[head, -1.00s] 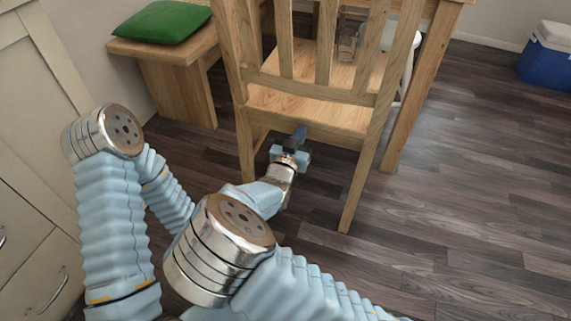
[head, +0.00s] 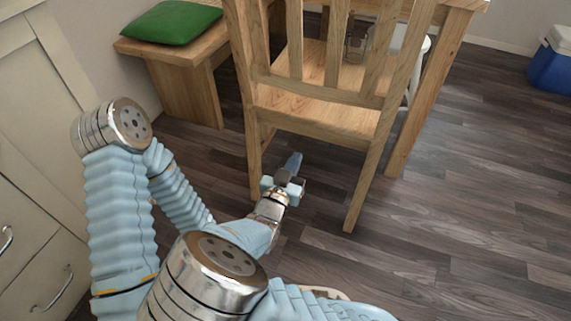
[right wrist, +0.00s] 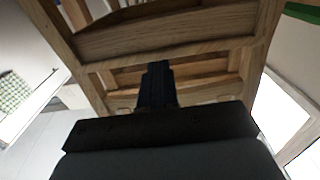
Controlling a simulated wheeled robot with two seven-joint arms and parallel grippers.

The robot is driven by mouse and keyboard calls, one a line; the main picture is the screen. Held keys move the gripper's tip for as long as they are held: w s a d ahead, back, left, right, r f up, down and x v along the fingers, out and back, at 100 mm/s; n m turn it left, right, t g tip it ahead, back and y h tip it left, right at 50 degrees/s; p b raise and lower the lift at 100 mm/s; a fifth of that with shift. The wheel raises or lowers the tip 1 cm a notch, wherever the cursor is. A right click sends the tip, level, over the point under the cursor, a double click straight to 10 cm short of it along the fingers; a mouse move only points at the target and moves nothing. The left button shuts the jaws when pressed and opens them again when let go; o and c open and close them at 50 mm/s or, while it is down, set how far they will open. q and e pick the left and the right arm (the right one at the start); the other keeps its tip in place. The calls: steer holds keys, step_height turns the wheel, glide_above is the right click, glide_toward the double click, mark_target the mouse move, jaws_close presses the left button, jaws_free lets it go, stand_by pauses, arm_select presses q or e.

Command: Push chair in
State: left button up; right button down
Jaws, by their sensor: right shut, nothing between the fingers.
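The wooden chair (head: 331,112) stands with its slatted back towards me, and its seat reaches part of the way under the table (head: 436,85). My right gripper (head: 293,163) is shut and empty. In the head view it shows low, below the seat's back edge and between the chair's rear legs. In the right wrist view its dark fingers (right wrist: 157,75) point at the chair's wooden bars (right wrist: 165,40), seen from below. I cannot tell whether the fingers touch the chair. My left gripper is not in view.
A wooden bench (head: 190,80) with a green cushion (head: 172,22) stands left of the chair. Pale drawers (head: 35,225) line the left side. A white stool (head: 415,70) is behind the chair, and a blue cooler (head: 552,66) is far right. Floor on the right is clear.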

steer(key=s+d+f+g+y, duration=0.1)
steer(key=s+d+f+g, duration=0.2)
steer(key=f, duration=0.4)
steer(key=d+f+n+g+y, duration=0.1)
steer(key=d+f+g, duration=0.35)
steer(key=f, duration=0.35)
steer(key=s+d+f+g+y, duration=0.1)
steer(key=s+d+f+g, duration=0.15)
steer(key=d+f, duration=0.35)
steer(key=s+f+g+y, duration=0.5)
steer(key=s+g+y, duration=0.1)
steer(key=s, duration=0.6)
step_height(320, 180, up, 13)
steer(key=p, duration=1.3)
steer(key=shift+s+a+n+y, duration=0.25)
steer(key=shift+s+n+y, duration=0.15)
steer(key=shift+s, duration=0.05)
